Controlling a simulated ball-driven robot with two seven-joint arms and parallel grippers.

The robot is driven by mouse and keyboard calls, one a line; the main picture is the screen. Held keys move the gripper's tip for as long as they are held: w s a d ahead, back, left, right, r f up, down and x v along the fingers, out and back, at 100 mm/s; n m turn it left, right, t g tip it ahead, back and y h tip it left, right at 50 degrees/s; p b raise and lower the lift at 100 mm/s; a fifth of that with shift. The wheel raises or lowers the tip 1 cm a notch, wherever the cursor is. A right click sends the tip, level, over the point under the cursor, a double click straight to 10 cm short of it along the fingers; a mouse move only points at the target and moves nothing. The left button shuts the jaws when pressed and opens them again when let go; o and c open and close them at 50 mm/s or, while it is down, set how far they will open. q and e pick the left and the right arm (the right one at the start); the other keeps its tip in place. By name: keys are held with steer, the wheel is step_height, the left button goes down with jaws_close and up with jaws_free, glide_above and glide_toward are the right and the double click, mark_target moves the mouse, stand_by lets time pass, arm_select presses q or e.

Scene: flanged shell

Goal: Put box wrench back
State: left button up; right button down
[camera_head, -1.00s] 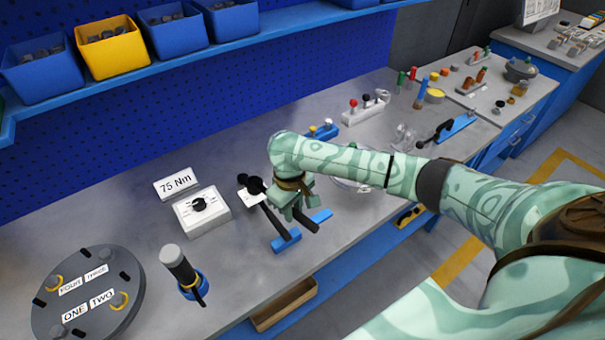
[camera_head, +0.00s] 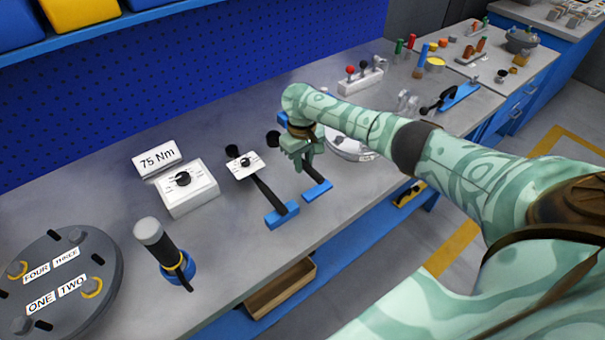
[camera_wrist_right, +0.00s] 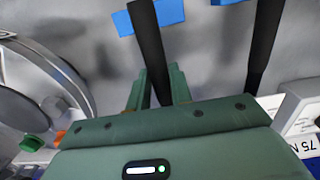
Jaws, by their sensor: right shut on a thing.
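The box wrench is a black bar; in the right wrist view the box wrench (camera_wrist_right: 148,50) runs between my fingers toward a blue block. In the head view a dark round end (camera_head: 273,138), probably its head, shows left of the gripper. My right gripper (camera_head: 303,160) is shut on the wrench, above the right blue holder (camera_head: 317,190). The blue holder also shows in the wrist view (camera_wrist_right: 126,23), behind the bar; I cannot tell whether they touch. My left gripper is out of view.
A torque wrench (camera_head: 265,190) with a white dial lies left, on another blue holder (camera_head: 282,216). Further left are a white dial box (camera_head: 188,190), a 75 Nm sign (camera_head: 157,158), an upright grey-topped tool (camera_head: 158,240) and a labelled flange (camera_head: 60,285). A round metal part (camera_head: 350,148) sits behind my arm.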

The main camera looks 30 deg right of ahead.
mark_target(304, 179)
step_height(304, 179, down, 4)
steer(key=shift+w+d+r+b, duration=0.1)
steer(key=shift+w+d+b, duration=0.05)
steer(key=shift+b, duration=0.95)
steer(key=shift+r, duration=0.15)
steer(key=c, duration=1.3)
jaws_free()
steer(key=shift+f, duration=0.2)
steer(key=shift+o, duration=0.2)
steer(key=r+p, duration=0.3)
steer(key=r, duration=0.3)
steer(key=r+p, duration=0.3)
steer(key=r, duration=0.3)
steer(key=shift+w+r+p, duration=0.2)
steer(key=shift+r+p, duration=0.05)
steer(key=shift+p, duration=0.05)
